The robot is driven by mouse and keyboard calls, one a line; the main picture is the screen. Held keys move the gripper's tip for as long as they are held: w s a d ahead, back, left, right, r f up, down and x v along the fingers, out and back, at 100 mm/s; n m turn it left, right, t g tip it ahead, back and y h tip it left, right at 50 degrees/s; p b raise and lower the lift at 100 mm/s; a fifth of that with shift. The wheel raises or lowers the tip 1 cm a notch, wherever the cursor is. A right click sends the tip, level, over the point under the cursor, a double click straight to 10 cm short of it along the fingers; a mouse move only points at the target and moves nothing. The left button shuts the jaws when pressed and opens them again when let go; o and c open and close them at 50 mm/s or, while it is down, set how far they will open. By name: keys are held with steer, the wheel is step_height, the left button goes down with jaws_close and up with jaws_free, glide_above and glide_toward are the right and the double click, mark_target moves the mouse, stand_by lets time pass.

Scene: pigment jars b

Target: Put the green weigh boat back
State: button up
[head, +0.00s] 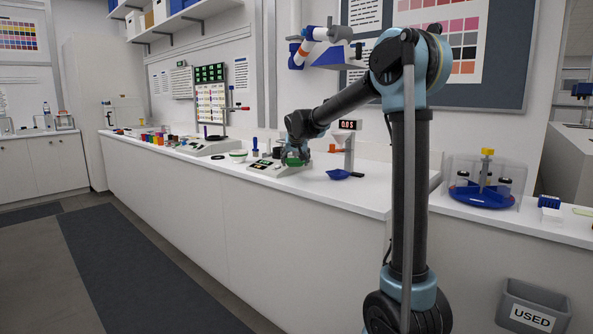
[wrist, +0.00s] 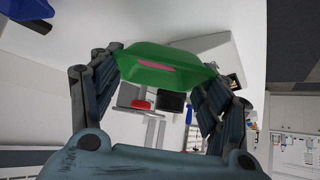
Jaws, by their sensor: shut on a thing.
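The green weigh boat (wrist: 150,52) is between the two fingers of my gripper (wrist: 163,68) in the wrist view. A pink patch shows on the boat. My gripper is shut on the boat. In the head view, my gripper (head: 297,154) is over the white counter, with the green boat (head: 291,161) small and partly hidden at its tip. It is above or beside a flat pale instrument with a dark panel (head: 263,165). I cannot tell whether the boat touches it.
A blue scoop-like dish (head: 339,174) lies right of my gripper, near a stand with a lit display (head: 350,125). A white bowl with a green rim (head: 238,155) and several coloured jars (head: 160,139) stand to the left. A grey USED bin (head: 531,310) is at lower right.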

mark_target(295, 166)
steer(key=shift+f, duration=1.7)
steer(key=shift+f, duration=0.25)
steer(key=o, duration=1)
steer(key=shift+o, duration=0.2)
steer(key=shift+s+r, duration=0.2)
steer(key=shift+r, duration=0.25)
steer(key=v, duration=1.1)
steer(key=shift+s+d+r, duration=0.15)
steer(key=shift+r, duration=0.1)
